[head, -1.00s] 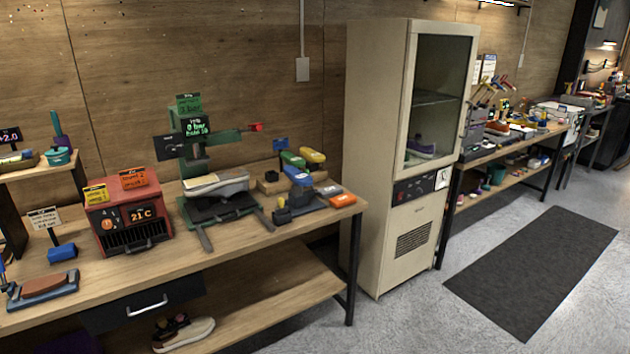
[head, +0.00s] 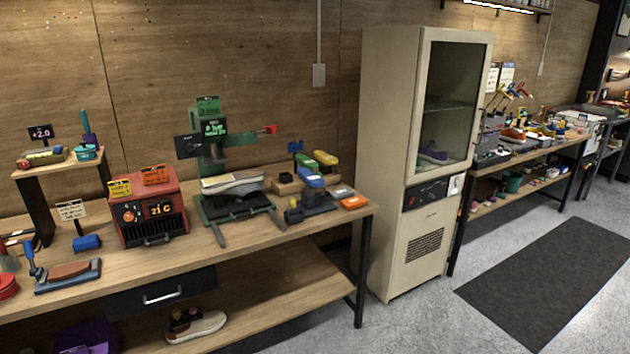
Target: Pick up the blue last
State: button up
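A blue shape that looks like the blue last (head: 309,180) is near the right end of the wooden workbench (head: 262,246). It sits above a dark stand or tool (head: 318,203), and I cannot tell whether it rests on it or just behind it. A green last (head: 310,165) and a yellow last (head: 326,158) are close behind it, by a small wooden block (head: 286,187). My gripper is not in view.
Left of the blue last are a green press (head: 212,152) with a grey shoe (head: 232,182) and a red heater box (head: 150,217). A tall cream cabinet (head: 385,150) stands to the right. A dark mat (head: 550,290) lies on clear floor.

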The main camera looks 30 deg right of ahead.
aim_at(312, 180)
jog(key=u, duration=0.1)
jog(key=i, duration=0.95)
jog(key=z, duration=0.1)
